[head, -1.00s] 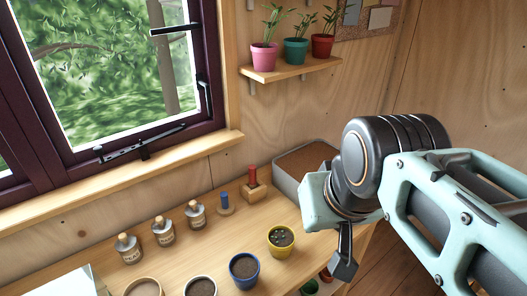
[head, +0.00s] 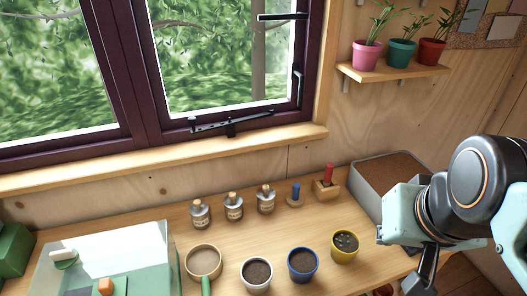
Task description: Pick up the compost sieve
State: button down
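The compost sieve (head: 203,262) looks to be the round, pale-rimmed thing with a green handle on the wooden bench, at the lower middle-left of the head view. Its handle points toward the bottom edge of the picture and is cut off there. My gripper (head: 420,283) is at the lower right, well to the right of the sieve and apart from it. Only part of its dark fingers shows, so I cannot tell whether it is open or shut.
White (head: 257,275), blue (head: 303,265) and yellow (head: 344,246) soil pots stand between sieve and gripper. Corked bottles (head: 234,207) stand behind. A glass-like case (head: 105,255) is left of the sieve. A grey soil tray (head: 388,180) is at the back right.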

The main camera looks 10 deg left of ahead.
aim_at(203, 262)
jog(key=u, duration=1.6)
jog(key=l+z, duration=0.45)
